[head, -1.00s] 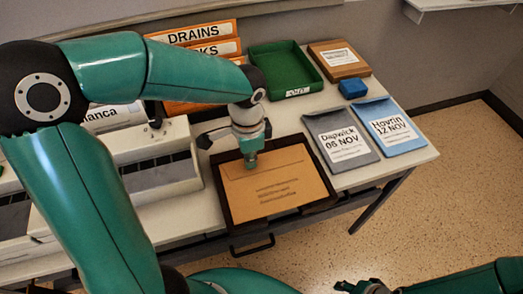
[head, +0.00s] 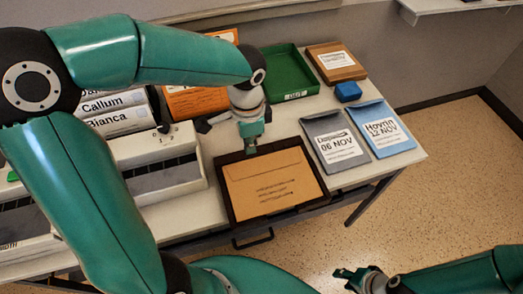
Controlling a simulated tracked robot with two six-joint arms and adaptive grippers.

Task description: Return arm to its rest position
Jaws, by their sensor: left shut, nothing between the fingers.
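My left arm comes in from the left and reaches over the table. Its gripper (head: 250,147) is shut and empty, just above the back edge of a dark tray (head: 229,206). A brown envelope (head: 270,184) with printed lines lies flat in that tray. The gripper partly covers the tray's back edge. My right gripper (head: 358,277) is low at the bottom right, off the table and above the floor. Its fingers are small and dark there, and I cannot tell whether they are open.
A grey pouch (head: 338,155) and a blue pouch (head: 386,142) lie right of the tray. Behind are a green tray (head: 297,93), a blue block (head: 348,91) and a wooden box (head: 336,76). Orange signs (head: 196,101) and labelled binders (head: 116,122) stand at the left. Floor at right is clear.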

